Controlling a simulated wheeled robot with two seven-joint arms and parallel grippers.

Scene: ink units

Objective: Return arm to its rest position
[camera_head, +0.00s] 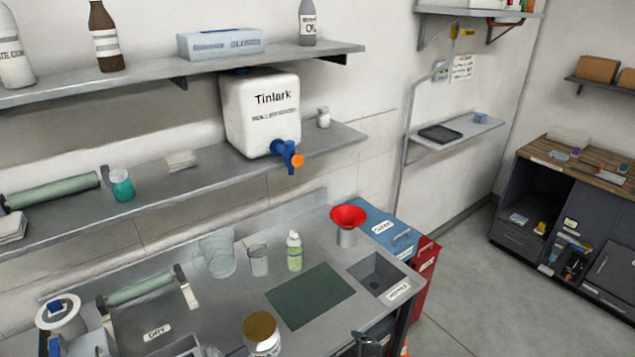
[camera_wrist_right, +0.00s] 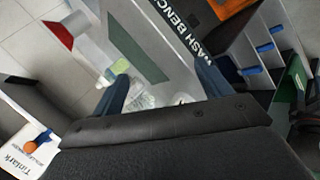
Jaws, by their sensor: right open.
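My right gripper (camera_wrist_right: 163,86) shows in the right wrist view with its two fingers spread apart, and I see nothing held between them. The wash bench (camera_wrist_right: 180,55) is beyond the fingers, with its dark green mat (camera_wrist_right: 132,45) and clear glassware (camera_wrist_right: 140,100). In the head view, a dark part at the bottom edge, right of the white jar, may belong to my right arm. My left gripper is not in view.
On the bench (camera_head: 215,310) are beakers (camera_head: 218,258), a green-filled bottle (camera_head: 294,252), a gold-lidded jar (camera_head: 262,335) and a red funnel (camera_head: 348,216). A white Tinlark container (camera_head: 258,105) stands on the shelf above. The floor (camera_head: 465,290) at right is clear.

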